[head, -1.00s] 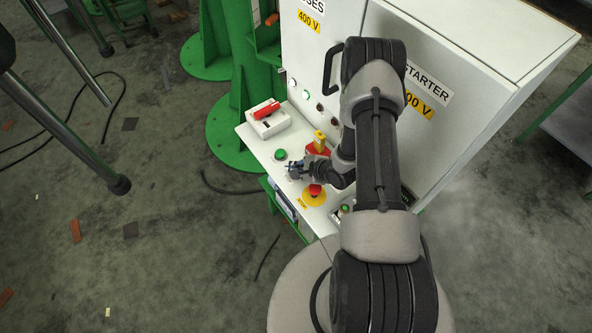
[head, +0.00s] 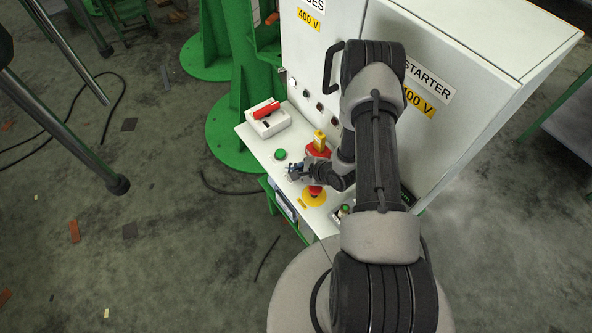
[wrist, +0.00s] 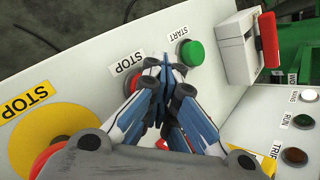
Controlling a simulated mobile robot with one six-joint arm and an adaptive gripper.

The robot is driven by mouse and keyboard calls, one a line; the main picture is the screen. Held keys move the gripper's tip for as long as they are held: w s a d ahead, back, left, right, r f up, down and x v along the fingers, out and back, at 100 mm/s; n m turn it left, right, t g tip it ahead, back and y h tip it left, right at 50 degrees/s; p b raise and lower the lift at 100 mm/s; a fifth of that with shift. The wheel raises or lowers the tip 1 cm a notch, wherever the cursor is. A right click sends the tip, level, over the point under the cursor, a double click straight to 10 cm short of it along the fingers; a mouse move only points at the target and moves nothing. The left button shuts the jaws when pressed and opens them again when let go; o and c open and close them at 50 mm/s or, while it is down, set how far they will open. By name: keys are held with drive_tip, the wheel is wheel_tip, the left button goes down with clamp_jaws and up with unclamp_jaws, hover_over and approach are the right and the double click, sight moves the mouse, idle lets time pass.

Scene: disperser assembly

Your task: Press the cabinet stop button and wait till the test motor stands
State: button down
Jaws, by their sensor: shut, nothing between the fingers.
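My gripper (wrist: 160,65) is shut and empty, low over the sloping white panel of the cabinet; it also shows in the head view (head: 291,172). The red stop button (wrist: 132,84) is mostly hidden behind the fingers, beside its STOP label (wrist: 127,62). Whether the fingertips touch it, I cannot tell. The green START button (wrist: 193,53) is just past the fingertips, and it shows in the head view (head: 280,154). The RUN lamp (wrist: 301,122) looks dark green and the MAINS lamp (wrist: 309,97) is white. I cannot make out the test motor.
A yellow disc (wrist: 22,135) marked STOP with a red mushroom button lies beside my gripper. A white box with a red handle (head: 267,110) stands at the panel's far left. A yellow-and-red switch (head: 320,141) stands close behind my gripper. The cabinet (head: 450,60) rises behind.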

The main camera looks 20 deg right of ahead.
drive_tip(key=shift+f, duration=0.2)
drive_tip(key=shift+r, duration=0.15)
drive_tip(key=shift+r+p, duration=1)
drive_tip(key=shift+r, duration=0.2)
drive_tip(key=shift+r+p, duration=2)
drive_tip(key=shift+r, duration=0.5)
